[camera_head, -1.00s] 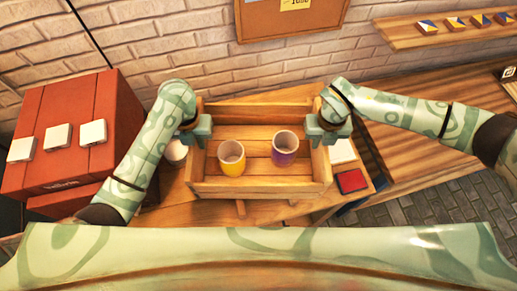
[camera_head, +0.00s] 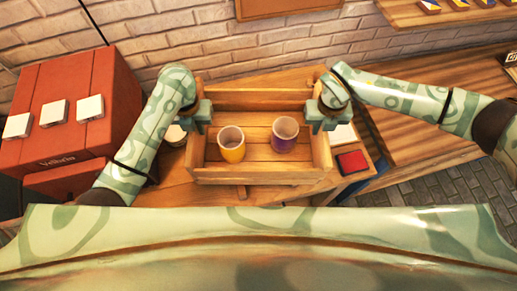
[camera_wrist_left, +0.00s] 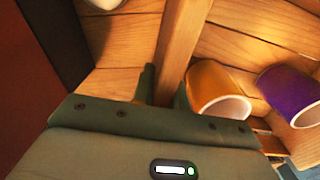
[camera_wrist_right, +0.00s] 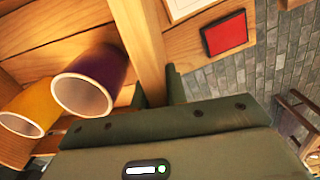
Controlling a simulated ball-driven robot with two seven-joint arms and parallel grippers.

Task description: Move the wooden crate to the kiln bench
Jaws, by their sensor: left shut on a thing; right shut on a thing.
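The wooden crate (camera_head: 260,174) is in the middle of the head view, open at the top, with a yellow cup (camera_head: 232,145) and a purple cup (camera_head: 284,135) standing inside. My left gripper (camera_head: 201,117) is shut on the crate's left end wall, which also shows in the left wrist view (camera_wrist_left: 184,35). My right gripper (camera_head: 322,115) is shut on the right end wall, which also shows in the right wrist view (camera_wrist_right: 142,45). I cannot tell whether the crate touches the table beneath it.
A wooden table (camera_head: 170,200) lies under the crate. A red pad (camera_head: 352,162) is right of the crate, and a white cup (camera_head: 174,134) is to its left. A red box-shaped unit (camera_head: 70,110) stands at left. A wooden bench (camera_head: 420,135) is at right, before a brick wall.

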